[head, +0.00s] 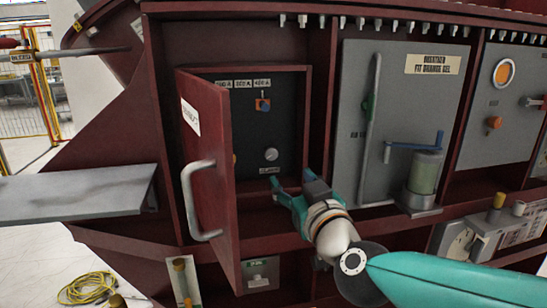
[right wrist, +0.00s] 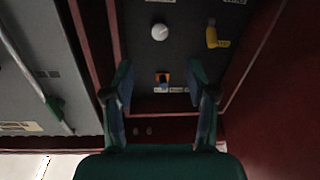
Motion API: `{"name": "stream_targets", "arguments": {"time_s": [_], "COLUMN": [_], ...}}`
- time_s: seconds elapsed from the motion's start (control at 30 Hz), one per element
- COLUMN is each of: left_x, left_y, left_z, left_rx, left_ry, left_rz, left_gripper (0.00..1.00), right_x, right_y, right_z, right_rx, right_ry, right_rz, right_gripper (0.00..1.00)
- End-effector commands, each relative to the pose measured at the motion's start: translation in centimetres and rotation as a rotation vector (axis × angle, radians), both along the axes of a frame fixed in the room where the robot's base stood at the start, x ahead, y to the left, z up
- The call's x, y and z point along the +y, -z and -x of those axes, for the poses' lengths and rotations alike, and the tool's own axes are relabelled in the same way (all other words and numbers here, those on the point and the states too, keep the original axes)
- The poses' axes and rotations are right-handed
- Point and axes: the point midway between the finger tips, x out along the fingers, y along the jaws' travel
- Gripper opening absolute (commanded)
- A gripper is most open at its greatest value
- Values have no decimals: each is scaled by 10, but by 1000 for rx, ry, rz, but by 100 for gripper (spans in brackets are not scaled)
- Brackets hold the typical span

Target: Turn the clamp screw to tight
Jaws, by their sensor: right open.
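A pale round knob (head: 271,154), which looks like the clamp screw, sits low on the dark panel (head: 285,120) inside the open cabinet, above a small label that I cannot read surely. It also shows in the right wrist view (right wrist: 160,32), where the picture is upside down. Its turn position is too small to tell. My right gripper (head: 292,180) is open and empty at the cabinet's lower edge, just below and right of the knob in the head view. In the right wrist view its fingers (right wrist: 160,66) stand apart, with the knob beyond their tips. My left gripper is not in view.
The red cabinet door (head: 212,150) stands open at left with a grey handle (head: 192,200). An orange and blue selector (head: 263,104) is higher on the panel. A yellow lever (right wrist: 216,38) is beside the knob. A grey panel (head: 400,80) with a blue crank is at right.

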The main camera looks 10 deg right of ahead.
Motion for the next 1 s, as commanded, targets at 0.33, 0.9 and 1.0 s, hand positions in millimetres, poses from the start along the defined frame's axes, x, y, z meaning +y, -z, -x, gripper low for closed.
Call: {"name": "stream_targets", "arguments": {"time_s": [0.33,0.9,1.0], "left_x": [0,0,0], "left_y": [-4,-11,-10], "left_z": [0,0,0], "left_rx": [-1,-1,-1], "left_ry": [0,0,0], "left_rz": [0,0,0], "left_gripper": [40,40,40], "right_x": [5,8,8], "right_y": [2,1,1], "right_z": [-77,-128,-128], "right_rx": [3,1,1], "right_ry": [4,5,5], "right_rz": [1,1,1], "right_gripper": [57,57,57]}}
